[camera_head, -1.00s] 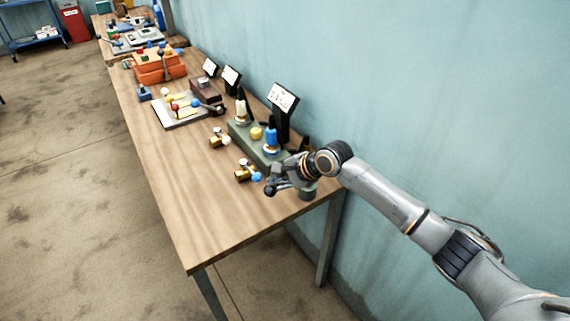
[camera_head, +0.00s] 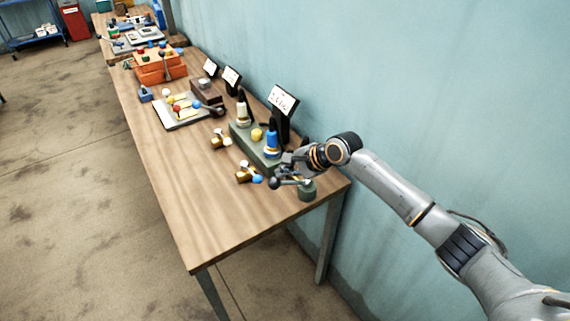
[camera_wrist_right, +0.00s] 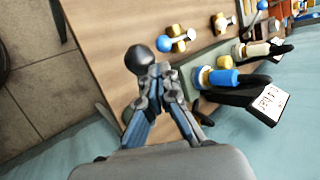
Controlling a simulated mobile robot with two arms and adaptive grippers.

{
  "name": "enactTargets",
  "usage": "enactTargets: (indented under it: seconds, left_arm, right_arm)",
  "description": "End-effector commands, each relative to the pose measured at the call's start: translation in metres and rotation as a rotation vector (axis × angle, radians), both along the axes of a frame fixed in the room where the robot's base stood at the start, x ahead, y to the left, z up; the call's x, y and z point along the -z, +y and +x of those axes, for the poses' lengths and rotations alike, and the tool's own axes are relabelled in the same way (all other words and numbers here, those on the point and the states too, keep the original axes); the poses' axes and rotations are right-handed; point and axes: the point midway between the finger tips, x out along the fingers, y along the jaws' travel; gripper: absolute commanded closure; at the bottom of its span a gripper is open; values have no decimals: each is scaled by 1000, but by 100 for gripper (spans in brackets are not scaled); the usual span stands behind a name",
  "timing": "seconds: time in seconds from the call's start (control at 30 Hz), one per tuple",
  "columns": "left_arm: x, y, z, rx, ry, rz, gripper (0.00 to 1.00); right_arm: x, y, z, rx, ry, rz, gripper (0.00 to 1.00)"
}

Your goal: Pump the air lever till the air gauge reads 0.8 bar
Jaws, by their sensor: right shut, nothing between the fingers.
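A black ball knob (camera_head: 274,183) on a grey lever stands out to the left of a short green-grey cylinder (camera_head: 307,190) near the table's front right corner. In the right wrist view the knob (camera_wrist_right: 140,60) is just left of my fingertips; I cannot tell whether they touch. My right gripper (camera_head: 284,171) is shut and empty, just above the lever; it also shows in the wrist view (camera_wrist_right: 160,72). The fingers hide part of the lever in the wrist view. No gauge dial can be read. My left gripper is not in view.
A green base (camera_head: 240,137) carries a blue bottle-like part (camera_head: 272,143) and a white one (camera_head: 242,112), beside brass valves, one blue-knobbed (camera_head: 243,176). A black sign (camera_head: 284,104) stands behind. The table's near part (camera_head: 215,225) is clear; the wall is close on the right.

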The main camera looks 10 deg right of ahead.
Motion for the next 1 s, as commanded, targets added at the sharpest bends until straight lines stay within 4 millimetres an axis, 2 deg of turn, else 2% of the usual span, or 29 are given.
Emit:
enactTargets:
  seconds: [0.7,1.0]
  left_arm:
    - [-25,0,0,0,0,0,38]
    - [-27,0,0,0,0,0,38]
  right_arm:
    - [-32,-29,11,0,1,0,100]
    - [-36,-33,12,-1,0,0,100]
